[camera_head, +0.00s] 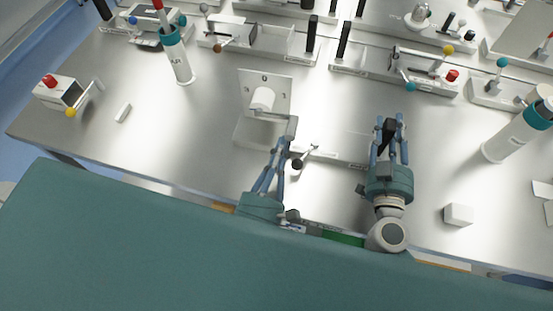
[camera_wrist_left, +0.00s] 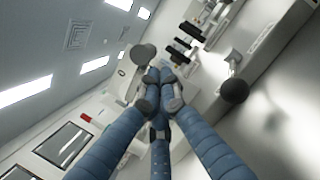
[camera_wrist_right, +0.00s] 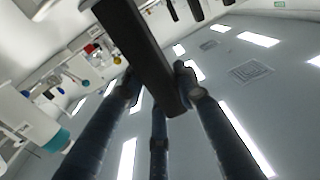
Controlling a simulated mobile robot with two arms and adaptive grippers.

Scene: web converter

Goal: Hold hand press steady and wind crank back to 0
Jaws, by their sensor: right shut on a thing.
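A white upright plate marked with 0 and other figures (camera_head: 280,83) stands at the centre of the bench, with a white drum (camera_head: 262,99) on its front. My left gripper (camera_head: 288,135) is beside its front right corner at a small grey part (camera_head: 292,126). In the left wrist view its fingertips (camera_wrist_left: 161,90) are close together near a round grey knob (camera_wrist_left: 144,54); whether they grip anything is unclear. My right gripper (camera_head: 389,128) is shut on an upright black handle (camera_wrist_right: 140,45). A short lever with a dark ball (camera_head: 297,164) lies between the grippers; the ball also shows in the left wrist view (camera_wrist_left: 234,91).
A teal-topped white cylinder (camera_head: 181,62) stands behind left, another (camera_head: 508,138) at right. A small white block (camera_head: 459,214) lies right of my right arm. A box with a red button (camera_head: 58,92) is at far left. Lever fixtures (camera_head: 262,38) line the back.

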